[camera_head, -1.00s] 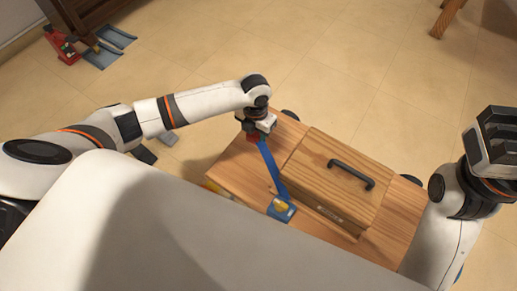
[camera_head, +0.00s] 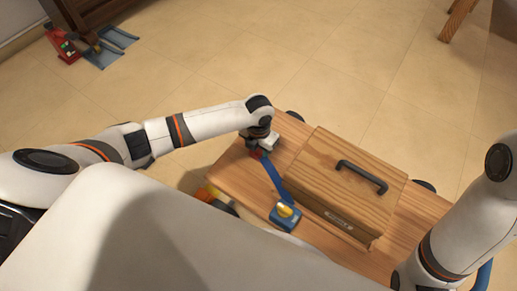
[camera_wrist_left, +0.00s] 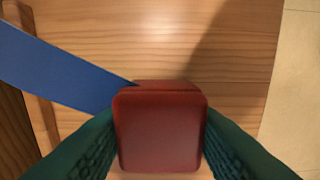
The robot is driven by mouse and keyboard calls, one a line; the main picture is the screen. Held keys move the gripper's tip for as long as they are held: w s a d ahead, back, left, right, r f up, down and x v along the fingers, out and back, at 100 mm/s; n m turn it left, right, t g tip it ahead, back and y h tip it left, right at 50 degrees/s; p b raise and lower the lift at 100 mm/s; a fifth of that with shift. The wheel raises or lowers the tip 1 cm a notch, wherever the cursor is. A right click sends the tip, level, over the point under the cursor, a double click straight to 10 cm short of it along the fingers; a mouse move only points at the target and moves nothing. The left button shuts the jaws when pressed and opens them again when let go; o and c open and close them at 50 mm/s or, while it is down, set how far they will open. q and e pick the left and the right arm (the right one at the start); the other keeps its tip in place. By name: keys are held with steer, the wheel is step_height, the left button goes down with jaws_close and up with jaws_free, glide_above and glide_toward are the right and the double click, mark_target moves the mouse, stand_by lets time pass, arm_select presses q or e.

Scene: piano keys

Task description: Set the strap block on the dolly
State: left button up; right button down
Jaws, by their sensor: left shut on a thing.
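My left gripper (camera_wrist_left: 160,135) is shut on the red strap block (camera_wrist_left: 160,130), which has rounded corners. A blue strap (camera_head: 272,176) runs from the block to a blue ratchet with a yellow top (camera_head: 285,215) at the front of the dolly. The dolly (camera_head: 232,172) is a wooden platform with dark wheels. The block (camera_head: 256,154) is over the dolly's left end, partly hidden by my gripper. In the left wrist view, bare dolly planks lie behind the block. I cannot tell whether it touches them. My right gripper is out of view; only its arm shows at the right.
A wooden box (camera_head: 335,205) with a dark handle (camera_head: 362,175) stands on the dolly, right of the strap. Another blue strap (camera_head: 484,276) shows at the lower right. A red tool (camera_head: 63,46) is far left on the floor. The tiled floor beyond the dolly is mostly clear.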

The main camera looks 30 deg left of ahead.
arm_select(q)
steer(key=shift+f, duration=0.1)
steer(key=o, duration=1)
steer(key=shift+c, duration=0.2)
